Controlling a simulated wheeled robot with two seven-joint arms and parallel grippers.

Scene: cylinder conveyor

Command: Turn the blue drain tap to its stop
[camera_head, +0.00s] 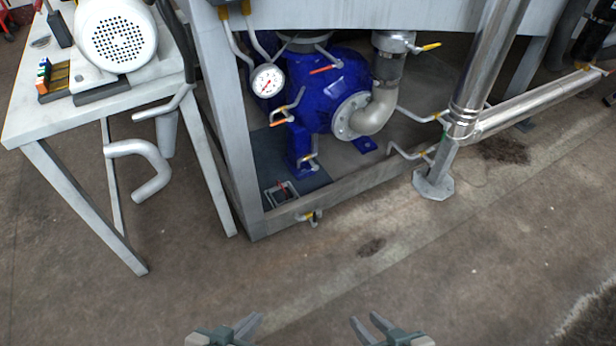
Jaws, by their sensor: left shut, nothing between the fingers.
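I make out no tap with a clearly blue handle. A blue pump (313,95) stands inside the grey frame. Small taps with red, orange or yellow handles sit around it: a red one (325,70) on the pump, an orange one (279,122) at its left, and a yellow one (311,216) at the lower frame rail. My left gripper (254,319) is at the bottom edge, shut and empty, well in front of the frame. My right gripper (362,318) is at the bottom edge to its right, its fingertips apart and empty. Neither touches anything.
A white table (60,118) with a white motor (118,36) stands at the left. A round gauge (267,80) is beside the pump. A grey rail (345,188) runs along the frame's foot. A steel pipe post (434,185) stands at the right. The floor in front is clear.

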